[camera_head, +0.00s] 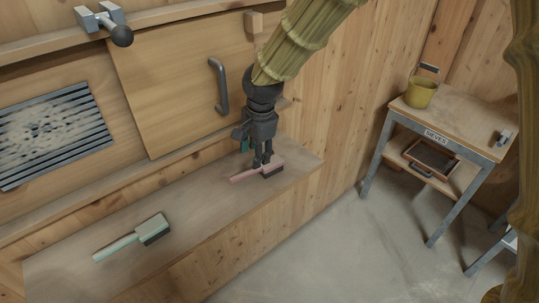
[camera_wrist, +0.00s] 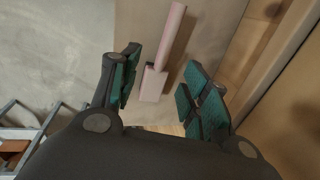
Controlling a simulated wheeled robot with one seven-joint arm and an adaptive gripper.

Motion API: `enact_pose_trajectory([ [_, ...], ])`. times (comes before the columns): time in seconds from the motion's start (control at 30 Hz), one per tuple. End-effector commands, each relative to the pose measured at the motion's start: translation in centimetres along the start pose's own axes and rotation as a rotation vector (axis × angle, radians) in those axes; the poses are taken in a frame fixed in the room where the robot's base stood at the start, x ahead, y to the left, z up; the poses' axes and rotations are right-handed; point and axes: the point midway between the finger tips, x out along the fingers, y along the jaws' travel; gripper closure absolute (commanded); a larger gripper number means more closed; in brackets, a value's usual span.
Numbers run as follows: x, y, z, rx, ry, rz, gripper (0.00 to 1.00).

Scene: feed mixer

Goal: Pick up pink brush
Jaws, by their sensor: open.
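The pink brush (camera_head: 245,175) lies on the wooden shelf at its right end, below my gripper, with its handle pointing left and its dark bristles at the right. In the wrist view the pink brush (camera_wrist: 160,65) lies between and beyond my open fingers. My gripper (camera_head: 262,162) points down over the brush and is open. In the wrist view the gripper (camera_wrist: 158,88) shows green pads on both sides, with nothing held. Whether the fingers touch the brush cannot be told.
A green brush (camera_head: 133,239) lies on the same shelf (camera_head: 190,208) at the left. A wooden panel with a grey handle (camera_head: 218,86) stands behind my gripper. A table labelled SIEVES (camera_head: 450,128) with a yellow pot (camera_head: 420,93) stands at the right. Floor between is clear.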

Motion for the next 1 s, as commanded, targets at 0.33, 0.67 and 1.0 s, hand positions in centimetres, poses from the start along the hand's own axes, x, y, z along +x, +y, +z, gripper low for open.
enact_pose_trajectory([
  [0.33, 2.9, 0.6, -1.1, 0.019, 0.004, 0.004, 0.54],
  [0.67, 5.3, 0.6, -1.2, 0.021, 0.004, 0.001, 0.54],
  [1.0, 7.4, 0.3, -0.9, 0.019, 0.003, 0.003, 0.54],
])
